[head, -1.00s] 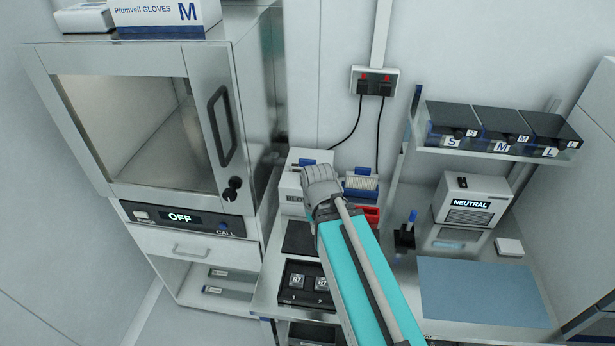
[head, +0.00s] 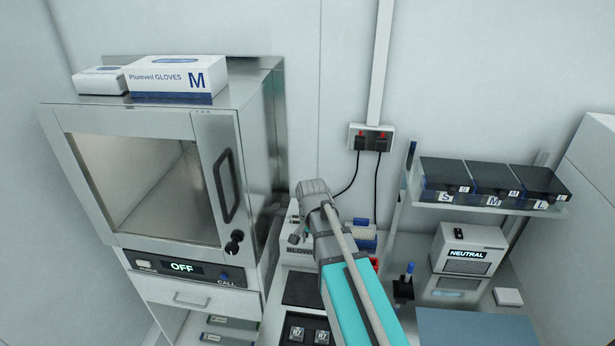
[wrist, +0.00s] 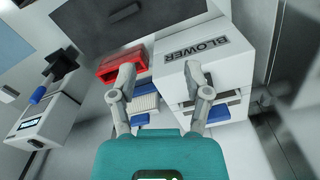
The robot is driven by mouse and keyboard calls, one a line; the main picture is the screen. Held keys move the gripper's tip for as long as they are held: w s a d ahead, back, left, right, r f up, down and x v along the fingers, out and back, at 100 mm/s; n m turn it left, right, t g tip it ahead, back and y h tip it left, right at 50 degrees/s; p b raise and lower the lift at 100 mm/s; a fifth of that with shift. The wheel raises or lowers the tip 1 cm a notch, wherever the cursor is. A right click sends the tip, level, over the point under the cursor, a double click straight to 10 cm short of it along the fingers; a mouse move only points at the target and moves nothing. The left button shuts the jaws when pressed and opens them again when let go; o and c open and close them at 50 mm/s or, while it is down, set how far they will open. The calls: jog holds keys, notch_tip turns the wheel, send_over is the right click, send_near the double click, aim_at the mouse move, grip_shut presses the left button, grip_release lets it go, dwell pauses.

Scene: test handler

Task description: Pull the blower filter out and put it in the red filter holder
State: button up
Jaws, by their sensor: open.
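The white blower (wrist: 185,65) has its name on its face and a blue tab (wrist: 214,114) at a slot, seen in the wrist view. It also shows in the head view (head: 299,250), partly behind my arm. The red filter holder (wrist: 108,68) lies left of the blower in the wrist view; only a bit of red (head: 375,263) shows in the head view. A white pleated filter in a blue frame (wrist: 146,103) stands beside the blower. My gripper (wrist: 159,73) is open and empty, its fingers spread in front of the blower and holder; any contact cannot be told.
A steel cabinet (head: 175,285) with an OFF display stands left of the blower. Two black cables run from a wall socket (head: 371,137) behind it. A NEUTRAL box (head: 466,252), a shelf of black-lidded bins (head: 495,179) and a blue mat (head: 475,328) are at the right.

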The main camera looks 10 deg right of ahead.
jog(key=w+d+r+m+p, duration=0.1)
jog(key=w+r+m+p, duration=0.3)
jog(key=w+m, duration=0.3)
jog(key=w+d+r+m+p, duration=0.2)
jog(key=w+r+m+p, duration=0.2)
jog(key=w+m, duration=0.3)
jog(key=w+r, duration=0.1)
jog(key=w, duration=0.2)
jog(key=shift+f, duration=0.1)
notch_tip(320, 180, down, 14)
jog(key=b, duration=1.3)
jog(key=shift+r, duration=0.25)
grip_shut()
dwell(0.3)
